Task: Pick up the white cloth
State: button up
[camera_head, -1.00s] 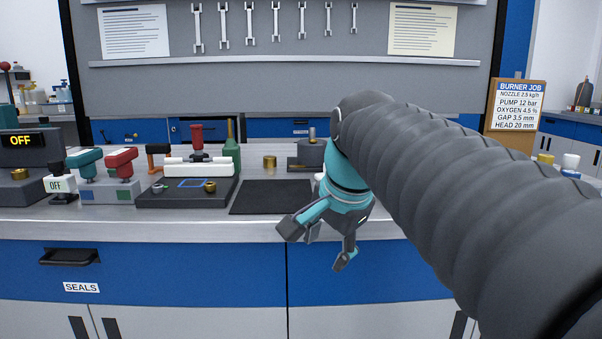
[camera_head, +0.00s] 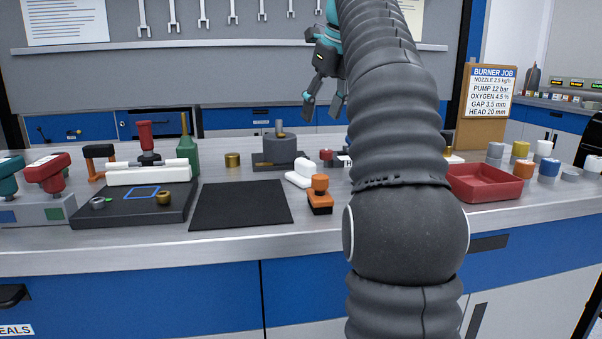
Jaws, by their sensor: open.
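I cannot make out a white cloth for certain. A small white rounded thing (camera_head: 300,174) lies on the bench right of the black mat, beside an orange and black tool; I cannot tell whether it is cloth. A pale flat patch (camera_head: 454,159) shows just right of my arm, below the job sign, mostly hidden. My gripper (camera_head: 322,106) is raised above the back of the bench, in front of the grey panel. Its fingers are apart, point downward and hold nothing. My arm hides a strip of the bench.
A black mat (camera_head: 240,205) lies bare mid-bench. Left of it stands a black fixture (camera_head: 130,210) with a white bar. A red tray (camera_head: 484,184) and several small coloured cylinders stand right of my arm. An orange and black tool (camera_head: 320,197) lies near the arm.

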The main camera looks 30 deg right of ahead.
aim_at(307, 161)
jog(key=x, duration=0.8)
jog(key=shift+w+f, duration=0.1)
jog(key=shift+b+x, duration=0.7)
jog(key=shift+x, duration=1.95)
grip_shut()
